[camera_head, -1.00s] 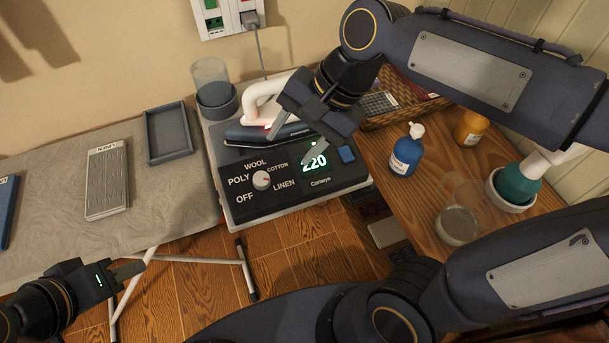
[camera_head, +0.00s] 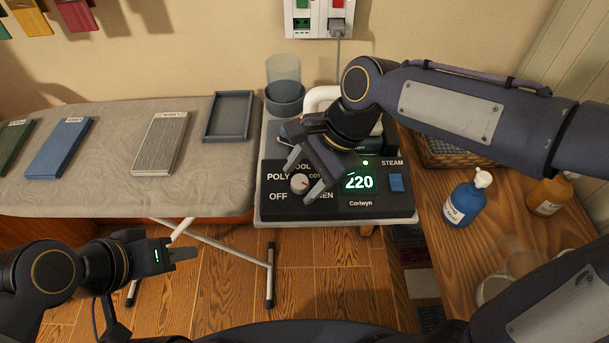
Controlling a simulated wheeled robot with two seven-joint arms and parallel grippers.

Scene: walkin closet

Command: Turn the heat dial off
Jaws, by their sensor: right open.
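The heat dial (camera_head: 299,184) is a small white round knob with a reddish mark, on the black control panel (camera_head: 373,206) of the iron's station. The labels POLY, OFF and partly covered WOOL, COTTON and LINEN surround it. The green display (camera_head: 359,182) reads 220. The dial's exact setting is hard to read. My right gripper (camera_head: 303,175) is open, with one fingertip above and one right of the dial in the picture; contact cannot be told. The iron (camera_head: 322,97) is mostly hidden behind my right arm. My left gripper (camera_head: 184,253) hangs low at left, away from the panel; its jaw opening is unclear.
A blue STEAM button (camera_head: 396,183) sits right of the display. An ironing board (camera_head: 95,189) holds a grey tray (camera_head: 228,116) and folded cloths. A blue bottle (camera_head: 467,198) and an amber bottle (camera_head: 549,194) stand on the wooden table (camera_head: 448,270) at right.

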